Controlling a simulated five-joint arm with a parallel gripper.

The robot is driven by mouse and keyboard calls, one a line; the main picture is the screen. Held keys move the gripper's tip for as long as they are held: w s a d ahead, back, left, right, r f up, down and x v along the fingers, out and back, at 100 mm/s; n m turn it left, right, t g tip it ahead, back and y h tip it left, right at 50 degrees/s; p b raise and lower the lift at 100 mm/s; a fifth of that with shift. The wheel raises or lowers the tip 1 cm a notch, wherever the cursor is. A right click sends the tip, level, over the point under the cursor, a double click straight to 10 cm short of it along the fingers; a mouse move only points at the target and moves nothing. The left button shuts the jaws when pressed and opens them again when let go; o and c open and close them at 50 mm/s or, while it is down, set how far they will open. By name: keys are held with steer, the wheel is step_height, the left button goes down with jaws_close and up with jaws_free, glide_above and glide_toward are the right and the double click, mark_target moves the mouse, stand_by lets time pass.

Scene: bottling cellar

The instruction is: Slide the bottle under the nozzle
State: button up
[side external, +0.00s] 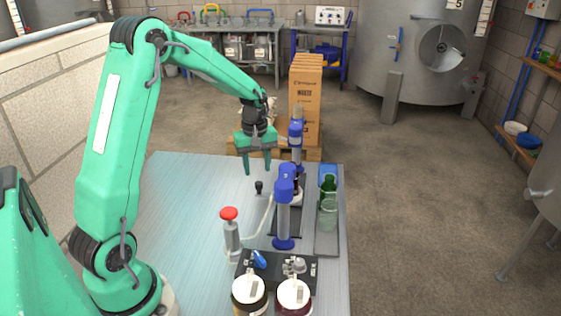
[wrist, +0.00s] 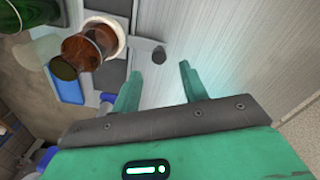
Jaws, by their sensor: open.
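A brown bottle (wrist: 88,50) with a pale ring around it shows at the upper left of the wrist view. A grey bar (wrist: 140,44) runs from beside the ring to a black knob (wrist: 159,55). In the side external view the bottle is mostly hidden behind a blue-headed column (side external: 284,215); the black knob (side external: 259,187) stands to its left. I cannot make out the nozzle's tip. My gripper (side external: 257,171) is open and empty, pointing down just above the knob. In the wrist view the knob lies just beyond the gap between its fingertips (wrist: 160,70).
A second blue-headed column (side external: 296,145) stands behind. A green bottle (side external: 328,186) and a clear glass (side external: 327,215) stand to the right. A red-topped pump (side external: 231,235) and two jars (side external: 249,293) are nearer. The table's left part (side external: 185,200) is clear.

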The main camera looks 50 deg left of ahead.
mark_target(259, 182)
steer(key=shift+w+f, duration=0.1)
steer(key=shift+f, duration=2.7)
jaws_close()
